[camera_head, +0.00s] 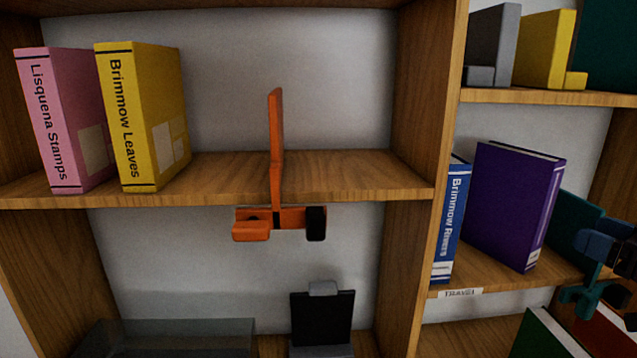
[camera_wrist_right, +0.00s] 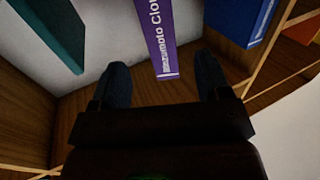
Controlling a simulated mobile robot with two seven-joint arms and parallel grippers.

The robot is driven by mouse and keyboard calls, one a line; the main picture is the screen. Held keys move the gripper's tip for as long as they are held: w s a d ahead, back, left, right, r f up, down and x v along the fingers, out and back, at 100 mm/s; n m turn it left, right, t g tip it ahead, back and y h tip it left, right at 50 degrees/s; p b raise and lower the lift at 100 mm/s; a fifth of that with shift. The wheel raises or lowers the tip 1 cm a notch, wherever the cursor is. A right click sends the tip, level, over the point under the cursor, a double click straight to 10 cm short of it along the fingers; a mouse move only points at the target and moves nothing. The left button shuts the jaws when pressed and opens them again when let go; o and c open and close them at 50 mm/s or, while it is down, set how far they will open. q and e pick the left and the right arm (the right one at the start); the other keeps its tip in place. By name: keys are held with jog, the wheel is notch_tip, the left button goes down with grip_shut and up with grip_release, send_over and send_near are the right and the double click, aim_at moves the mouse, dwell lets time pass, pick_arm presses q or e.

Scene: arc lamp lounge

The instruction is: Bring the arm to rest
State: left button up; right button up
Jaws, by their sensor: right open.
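My right gripper (camera_head: 600,246) is at the right edge of the head view, in front of the right-hand bookcase bay, partly cut off by the frame. In the right wrist view its two dark blue fingers (camera_wrist_right: 163,78) are spread apart with nothing held between them. A purple book (camera_head: 515,205) stands upright on the shelf ahead of the gripper. Its spine also shows in the wrist view (camera_wrist_right: 157,35), beyond the gap between the fingers. My left gripper is not in view.
A teal bookend (camera_head: 575,224) stands right of the purple book, close to my gripper. A blue book (camera_head: 453,222) stands left of it. An orange bookend (camera_head: 276,135) is on the left bay's shelf, with pink (camera_head: 70,120) and yellow (camera_head: 150,118) books. Shelf edges and an upright surround the gripper.

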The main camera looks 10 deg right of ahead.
jog(key=s+a+f+g+h, duration=0.1)
jog(key=s+a+f+g, duration=0.15)
jog(key=f, duration=0.55)
jog(key=s+a+f+g, duration=0.2)
jog(key=a+f, duration=0.2)
jog(key=f, duration=0.4)
jog(key=s+a+f+g+h, duration=0.1)
jog(key=s+a+f+g, duration=0.15)
jog(key=f, duration=0.55)
jog(key=s+a+f+m+g+h, duration=0.2)
jog(key=s+a+f+g, duration=0.1)
jog(key=s+a+f, duration=0.3)
jog(key=s+a+f+m+g+h, duration=0.15)
jog(key=s+a+f+g, duration=0.3)
jog(key=a, duration=0.45)
jog(key=w+f+n+t, duration=0.1)
jog(key=w+f+t, duration=0.6)
jog(key=f+t, duration=0.2)
jog(key=shift+d+f, duration=0.25)
jog(key=shift+f, duration=0.1)
